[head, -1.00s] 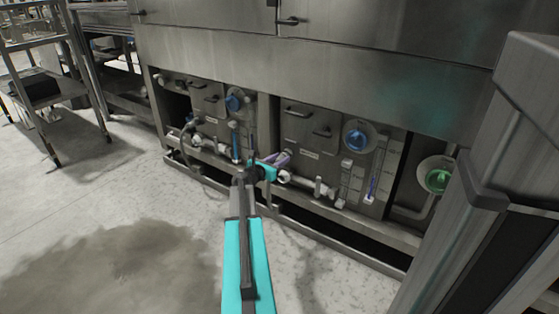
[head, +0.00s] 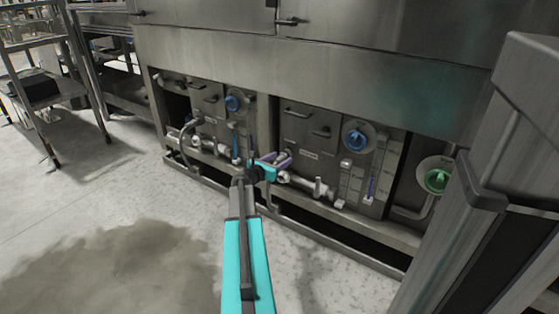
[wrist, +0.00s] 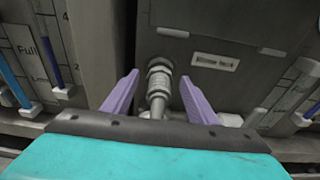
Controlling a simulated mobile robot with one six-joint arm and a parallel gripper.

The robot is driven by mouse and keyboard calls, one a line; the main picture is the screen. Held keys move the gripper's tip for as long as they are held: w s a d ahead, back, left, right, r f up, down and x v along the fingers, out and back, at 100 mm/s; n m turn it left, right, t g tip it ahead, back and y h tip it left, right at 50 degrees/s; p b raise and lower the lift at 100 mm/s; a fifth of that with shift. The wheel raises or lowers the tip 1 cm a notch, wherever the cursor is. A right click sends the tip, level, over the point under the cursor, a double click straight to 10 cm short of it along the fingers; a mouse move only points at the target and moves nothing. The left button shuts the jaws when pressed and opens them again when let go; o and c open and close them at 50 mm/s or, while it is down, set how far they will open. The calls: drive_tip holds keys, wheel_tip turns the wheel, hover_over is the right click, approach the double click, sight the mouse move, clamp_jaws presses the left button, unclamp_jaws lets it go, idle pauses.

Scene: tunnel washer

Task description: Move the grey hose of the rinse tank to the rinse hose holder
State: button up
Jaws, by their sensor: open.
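My gripper (head: 282,158) has two purple fingers and a teal body, and it reaches the front of the washer's lower panels. In the wrist view its fingers (wrist: 159,77) are open, one on each side of a grey ribbed pipe fitting (wrist: 158,82), with nothing clamped. A thin grey hose (head: 183,132) curves down in front of the left tank panel, left of my gripper and apart from it. I cannot tell from the labels which tank is the rinse tank. I cannot pick out the rinse hose holder.
The panels carry blue knobs (head: 357,139), a green knob (head: 437,181) and level gauges (head: 377,168). A pipe and a low frame rail (head: 330,254) run along the base. A metal rack (head: 38,75) stands at far left. The floor (head: 100,215) is clear apart from a dark patch.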

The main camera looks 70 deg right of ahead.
drive_tip(key=p+v, duration=0.4)
drive_tip(key=v, duration=0.9)
drive_tip(key=shift+a, duration=0.35)
drive_tip(key=shift+w, duration=0.15)
